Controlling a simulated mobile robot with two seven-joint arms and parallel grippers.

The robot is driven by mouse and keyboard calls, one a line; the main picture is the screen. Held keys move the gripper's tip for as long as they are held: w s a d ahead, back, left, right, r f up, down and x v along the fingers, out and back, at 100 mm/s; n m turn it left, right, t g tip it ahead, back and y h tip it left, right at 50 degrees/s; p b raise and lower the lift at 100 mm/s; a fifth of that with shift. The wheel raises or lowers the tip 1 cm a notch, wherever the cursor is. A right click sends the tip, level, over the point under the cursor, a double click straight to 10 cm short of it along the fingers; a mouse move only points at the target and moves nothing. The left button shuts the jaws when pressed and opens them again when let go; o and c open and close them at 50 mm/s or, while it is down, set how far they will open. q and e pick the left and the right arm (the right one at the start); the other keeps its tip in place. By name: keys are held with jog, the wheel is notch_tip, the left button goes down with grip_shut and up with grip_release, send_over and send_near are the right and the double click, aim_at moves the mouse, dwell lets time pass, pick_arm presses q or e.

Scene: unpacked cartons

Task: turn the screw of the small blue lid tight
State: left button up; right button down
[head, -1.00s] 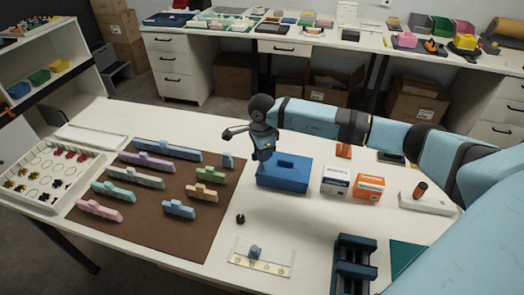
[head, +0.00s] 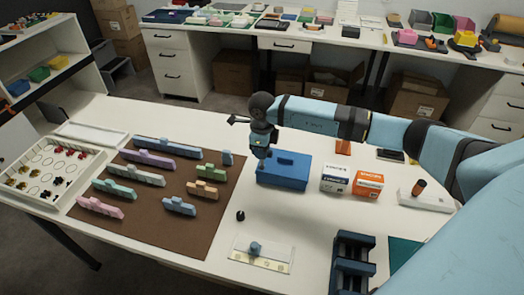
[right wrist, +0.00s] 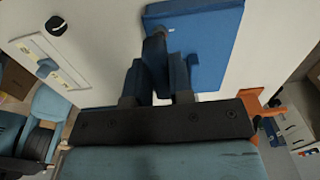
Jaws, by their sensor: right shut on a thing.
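A blue box with a blue lid (head: 290,168) stands on the white table near the middle of the head view. A raised bar shows on its top. My right gripper (head: 262,154) points down at the lid's left end. My left gripper is not in view.
Two small boxes, one white and blue (head: 335,179) and one orange (head: 368,185), stand right of the blue box. A brown mat (head: 150,215) with several coloured blocks lies left. A small black knob (head: 240,215) and a clear strip with a blue piece (head: 262,263) lie in front.

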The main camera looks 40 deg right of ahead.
jog(key=shift+r+p, duration=0.5)
jog(key=shift+r, duration=0.35)
jog(key=shift+r+p, duration=0.7)
jog(key=shift+r, duration=0.75)
